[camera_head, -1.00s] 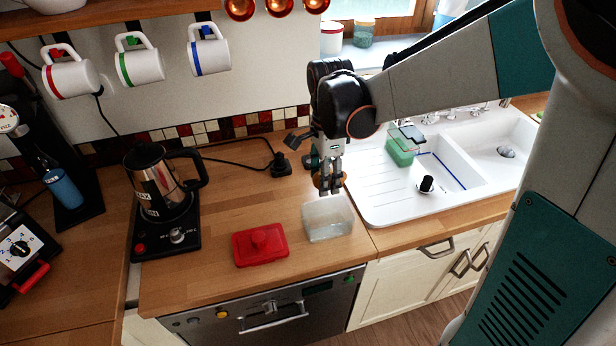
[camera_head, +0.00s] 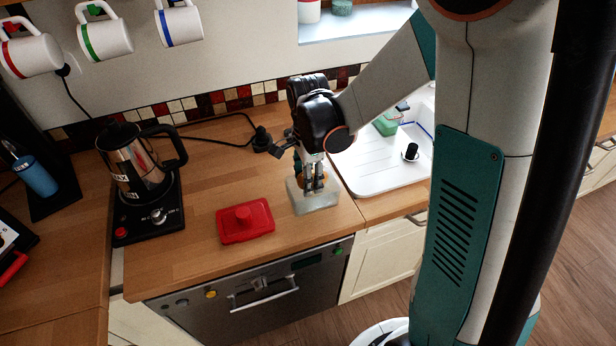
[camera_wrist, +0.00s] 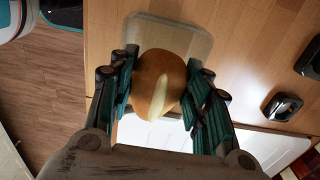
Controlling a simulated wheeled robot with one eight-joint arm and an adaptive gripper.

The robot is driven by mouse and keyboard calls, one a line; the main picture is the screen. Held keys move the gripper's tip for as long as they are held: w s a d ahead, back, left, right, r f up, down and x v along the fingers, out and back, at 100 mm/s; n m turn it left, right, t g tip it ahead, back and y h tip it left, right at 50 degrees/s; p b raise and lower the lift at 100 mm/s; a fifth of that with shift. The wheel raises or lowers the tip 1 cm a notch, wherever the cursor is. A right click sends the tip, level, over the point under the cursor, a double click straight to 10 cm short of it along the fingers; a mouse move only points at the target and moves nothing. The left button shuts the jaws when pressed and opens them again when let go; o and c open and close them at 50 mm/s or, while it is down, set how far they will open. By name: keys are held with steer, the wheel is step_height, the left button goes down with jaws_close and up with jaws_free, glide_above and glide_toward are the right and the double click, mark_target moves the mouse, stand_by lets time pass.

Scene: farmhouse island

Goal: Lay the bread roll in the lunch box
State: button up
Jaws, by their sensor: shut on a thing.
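The bread roll (camera_wrist: 158,84) is brown with a pale split along its top. My gripper (camera_wrist: 160,88) is shut on it, one finger at each side. In the head view my gripper (camera_head: 313,186) points down at the clear lunch box (camera_head: 318,203), with the roll low between the fingers, at or just above the box's opening. I cannot tell whether the roll touches the bottom. In the wrist view the lunch box (camera_wrist: 190,38) shows behind the roll, and the roll overlaps part of its rim. The red lid (camera_head: 245,221) lies on the counter left of the box.
A kettle (camera_head: 142,165) on a black base stands at the left. A black plug (camera_head: 262,139) with a cable lies behind. The counter left of the lid is bare.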

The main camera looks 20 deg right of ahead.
steer(key=shift+f+b, duration=0.55)
steer(key=shift+f, duration=0.1)
steer(key=o, duration=1.1)
